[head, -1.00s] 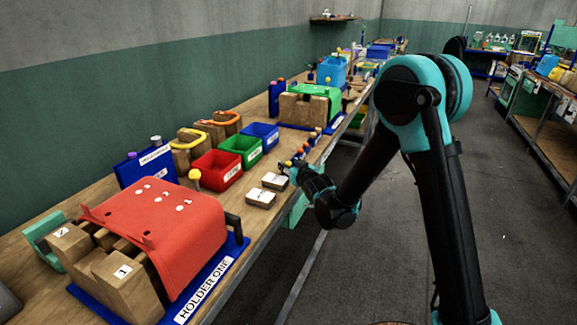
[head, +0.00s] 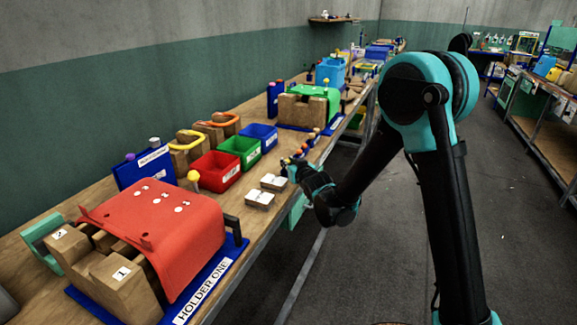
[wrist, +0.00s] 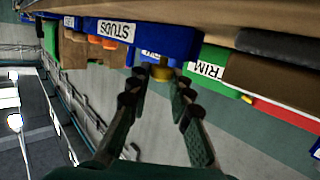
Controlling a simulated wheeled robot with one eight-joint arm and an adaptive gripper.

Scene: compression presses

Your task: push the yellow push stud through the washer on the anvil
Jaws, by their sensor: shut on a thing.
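My gripper (wrist: 158,95) is shut on a yellow push stud (wrist: 162,73), which shows between the fingertips in the wrist view. In the head view my gripper (head: 292,170) is at the bench's front edge, beside a row of small coloured knobs; the held stud is hard to make out there. Two small pale blocks, one (head: 273,182) behind the other (head: 259,198), lie on the bench just left of my gripper. I cannot tell whether either is the anvil, and I cannot make out the washer.
A red cover (head: 160,222) on wooden blocks stands on the holder-one base at front left. A yellow-topped post (head: 194,177) stands behind it. Red (head: 214,171), green (head: 240,150) and blue (head: 262,134) bins line the bench. The floor (head: 440,190) at right is open.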

